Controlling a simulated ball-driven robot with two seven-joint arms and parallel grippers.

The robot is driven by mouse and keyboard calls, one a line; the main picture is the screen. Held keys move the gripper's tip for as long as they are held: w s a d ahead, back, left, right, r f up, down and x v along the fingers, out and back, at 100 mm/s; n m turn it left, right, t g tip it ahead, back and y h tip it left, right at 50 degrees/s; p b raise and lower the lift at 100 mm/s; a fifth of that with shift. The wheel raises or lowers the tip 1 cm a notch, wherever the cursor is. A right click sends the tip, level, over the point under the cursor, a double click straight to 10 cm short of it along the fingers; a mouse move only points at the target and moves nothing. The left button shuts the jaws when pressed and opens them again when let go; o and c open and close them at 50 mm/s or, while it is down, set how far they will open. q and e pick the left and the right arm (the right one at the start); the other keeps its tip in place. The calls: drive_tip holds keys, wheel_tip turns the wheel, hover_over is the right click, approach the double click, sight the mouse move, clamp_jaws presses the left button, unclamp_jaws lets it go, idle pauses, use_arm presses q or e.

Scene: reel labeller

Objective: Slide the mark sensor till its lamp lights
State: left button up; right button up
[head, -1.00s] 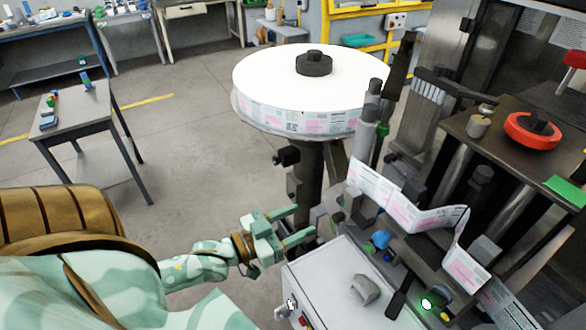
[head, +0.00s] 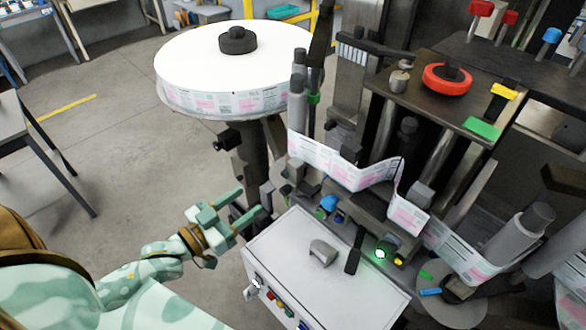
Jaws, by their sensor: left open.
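A small lamp (head: 380,253) glows bright white-green on a dark block beside the label web (head: 340,165). This block with a yellow part (head: 399,261) looks like the mark sensor, though I cannot tell its outline clearly. The web, printed pink and green, runs from the big white reel (head: 215,65) past rollers and over the sensor area. My left gripper (head: 250,200), pale green, is open and empty. It is left of the machine, near the back left corner of the white cabinet, well away from the lamp. My right gripper is not in view.
The white cabinet (head: 290,270) carries a grey handle (head: 322,252), a black lever (head: 354,250) and coloured buttons on its front. A blue knob (head: 328,203) sits by the web. A dark shelf with a red ring (head: 447,77) stands above right.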

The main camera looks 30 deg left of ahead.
sight(291, 170)
use_arm(q)
drive_tip(key=p+x, duration=0.2)
drive_tip(key=x, duration=1.4)
drive_tip(key=shift+w+d+r, duration=0.15)
drive_tip(key=shift+d, duration=0.05)
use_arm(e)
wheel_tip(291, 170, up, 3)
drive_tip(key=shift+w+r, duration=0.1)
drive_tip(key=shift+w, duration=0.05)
